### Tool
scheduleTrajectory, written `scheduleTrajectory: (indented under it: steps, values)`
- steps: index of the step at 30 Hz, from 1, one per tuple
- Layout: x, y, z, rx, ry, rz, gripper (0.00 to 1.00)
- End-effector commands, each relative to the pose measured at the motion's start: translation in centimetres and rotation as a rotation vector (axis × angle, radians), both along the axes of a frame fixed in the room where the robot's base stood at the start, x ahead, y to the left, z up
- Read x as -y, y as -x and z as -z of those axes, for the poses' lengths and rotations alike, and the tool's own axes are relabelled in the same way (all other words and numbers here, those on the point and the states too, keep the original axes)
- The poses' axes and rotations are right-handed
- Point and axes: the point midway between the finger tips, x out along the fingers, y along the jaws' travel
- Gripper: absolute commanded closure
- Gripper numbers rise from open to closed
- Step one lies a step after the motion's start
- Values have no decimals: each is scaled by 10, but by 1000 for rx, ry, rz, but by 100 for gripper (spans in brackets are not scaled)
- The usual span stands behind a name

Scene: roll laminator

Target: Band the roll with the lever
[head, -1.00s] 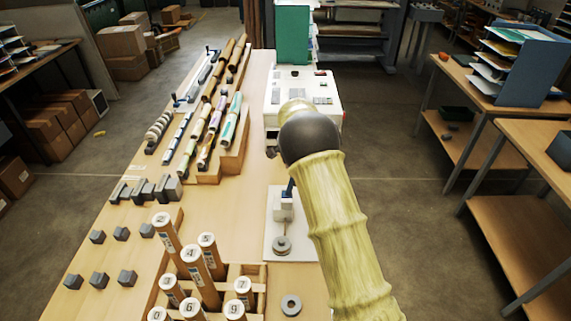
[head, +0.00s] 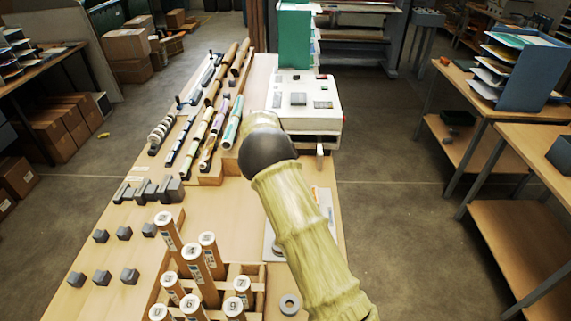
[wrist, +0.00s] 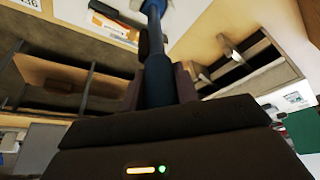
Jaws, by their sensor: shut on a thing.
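In the wrist view my gripper (wrist: 160,88) is shut on a dark blue upright handle (wrist: 157,72), which looks like the lever. A lighter blue part shows at its far end, near a pale surface. In the head view my arm hides the gripper and the lever. The white base plate (head: 326,203) shows only in part beside my arm. Several long rolls, such as a green-banded one (head: 232,122), lie on the rack at the left. I cannot tell which roll belongs to the lever, and no roll shows at the gripper.
A white laminator (head: 310,100) stands at the back of the bench, with a green box (head: 294,35) behind it. A crate (head: 255,272) of numbered tubes stands at the front, beside a grey ring (head: 290,304). Several dark blocks (head: 124,233) lie at the left.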

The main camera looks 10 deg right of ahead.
Motion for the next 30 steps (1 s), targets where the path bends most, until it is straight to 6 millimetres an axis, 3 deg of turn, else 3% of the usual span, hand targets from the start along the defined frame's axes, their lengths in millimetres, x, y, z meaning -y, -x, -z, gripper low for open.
scheduleTrajectory:
  steps: [1,2,5,17,23,30]
  values:
    - [1,-3,-6,14,3,-4,100]
    - [1,-3,-6,14,3,-4,68]
    - [0,-3,-5,11,2,-4,48]
    - [-2,0,-5,5,-1,-3,48]
    - [-11,5,-27,7,-2,-4,48]
    - [-25,15,-72,9,-1,-4,48]
